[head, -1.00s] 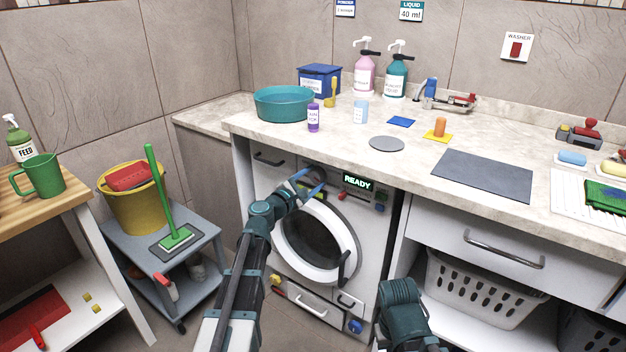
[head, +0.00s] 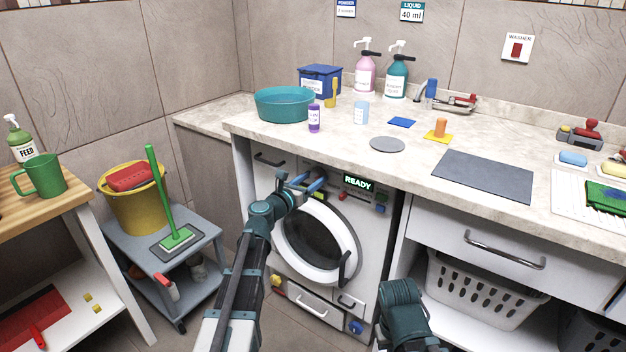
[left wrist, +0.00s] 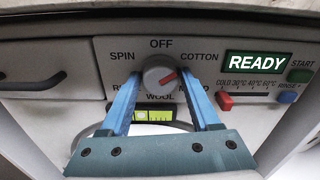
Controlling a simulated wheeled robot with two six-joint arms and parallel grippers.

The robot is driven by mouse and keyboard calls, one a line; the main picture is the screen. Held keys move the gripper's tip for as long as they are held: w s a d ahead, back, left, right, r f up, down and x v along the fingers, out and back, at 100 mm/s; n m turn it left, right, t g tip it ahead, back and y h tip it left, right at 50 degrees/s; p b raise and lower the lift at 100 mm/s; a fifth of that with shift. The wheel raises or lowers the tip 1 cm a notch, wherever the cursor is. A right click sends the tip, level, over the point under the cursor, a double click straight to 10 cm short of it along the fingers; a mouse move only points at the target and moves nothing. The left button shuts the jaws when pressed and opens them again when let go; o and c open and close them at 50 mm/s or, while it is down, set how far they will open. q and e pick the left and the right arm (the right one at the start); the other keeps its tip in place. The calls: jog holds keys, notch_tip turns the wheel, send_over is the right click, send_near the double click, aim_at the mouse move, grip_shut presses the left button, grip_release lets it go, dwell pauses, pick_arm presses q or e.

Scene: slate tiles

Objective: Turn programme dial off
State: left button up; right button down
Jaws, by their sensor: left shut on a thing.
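The programme dial (left wrist: 159,77) is a grey round knob on the washer's front panel, seen in the left wrist view. My left gripper (left wrist: 157,80) is shut on the dial, one blue finger on each side. In the head view my left gripper (head: 314,184) is at the washer (head: 372,225), and it hides the dial. My right arm shows at bottom centre, but its gripper is out of view.
The lit READY display (left wrist: 257,65) is right of the dial, with a red slider (left wrist: 225,100) and a green start button (left wrist: 299,76) nearby. The round door (head: 318,242) is below. The counter (head: 330,150) overhangs the panel.

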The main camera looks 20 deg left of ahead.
pick_arm(q)
jog(key=n, duration=0.5)
jog(key=shift+n, duration=0.3)
jog(key=n, duration=0.4)
jog(key=shift+a+f+n, duration=0.1)
jog(key=shift+n, duration=0.6)
jog(key=o, duration=1.4)
jog(key=shift+c, duration=0.2)
jog(key=v, duration=1.3)
jog(key=shift+s, duration=0.35)
jog(key=shift+a, duration=0.1)
